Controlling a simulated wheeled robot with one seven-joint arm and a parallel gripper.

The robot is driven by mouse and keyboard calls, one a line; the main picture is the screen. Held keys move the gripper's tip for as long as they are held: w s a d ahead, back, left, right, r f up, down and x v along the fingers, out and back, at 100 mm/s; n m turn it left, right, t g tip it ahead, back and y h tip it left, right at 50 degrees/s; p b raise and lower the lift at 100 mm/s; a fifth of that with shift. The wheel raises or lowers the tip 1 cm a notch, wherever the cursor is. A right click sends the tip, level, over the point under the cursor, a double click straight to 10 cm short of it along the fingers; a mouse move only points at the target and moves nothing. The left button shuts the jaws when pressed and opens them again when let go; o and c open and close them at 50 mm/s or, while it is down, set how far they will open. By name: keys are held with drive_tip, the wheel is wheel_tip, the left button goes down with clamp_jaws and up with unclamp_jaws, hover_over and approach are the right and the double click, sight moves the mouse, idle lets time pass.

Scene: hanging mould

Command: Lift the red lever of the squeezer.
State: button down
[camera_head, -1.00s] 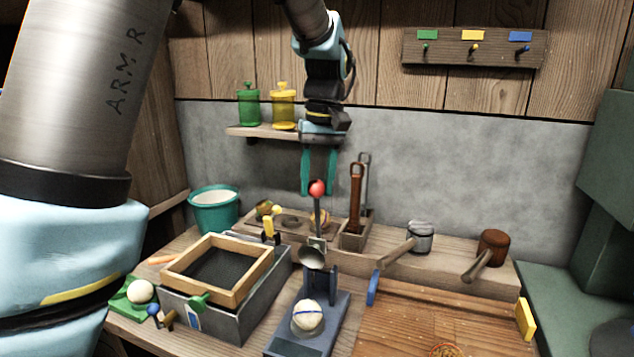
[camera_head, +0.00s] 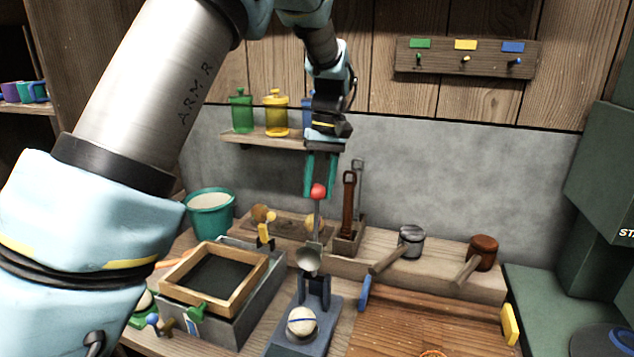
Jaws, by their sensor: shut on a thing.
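The squeezer stands on the bench at centre front, with a blue-grey base (camera_head: 281,340). Its lever is raised nearly upright, a thin grey rod (camera_head: 316,224) with a red ball knob (camera_head: 318,191) on top. A metal cup (camera_head: 308,261) hangs on the lever above the base. A whitish ball with a blue band (camera_head: 302,321) sits on the base under the cup. My gripper (camera_head: 319,189) points down with teal fingers, shut on the red knob, which shows between and in front of the fingertips.
A grey box with a wooden frame (camera_head: 257,279) stands left of the squeezer. A wooden board (camera_head: 430,316) with blue and yellow handles lies right. A holder with upright tools (camera_head: 347,243) stands close behind the lever. Two mallets lie at the back right.

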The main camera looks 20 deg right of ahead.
drive_tip(key=shift+w+d, duration=0.15)
drive_tip(key=shift+w, duration=0.05)
drive_tip(key=c, duration=0.8)
unclamp_jaws()
drive_tip(key=shift+r, duration=0.1)
drive_tip(key=shift+c, duration=0.2)
drive_tip(key=shift+o, duration=0.8)
drive_tip(key=shift+d, duration=0.1)
drive_tip(key=o, duration=0.3)
wheel_tip(320, 180, up, 10)
drive_tip(key=d+b, duration=0.1)
drive_tip(key=b, duration=0.1)
drive_tip(key=shift+w+d+r, duration=0.2)
drive_tip(key=shift+w+d, duration=0.15)
drive_tip(key=shift+w, duration=0.05)
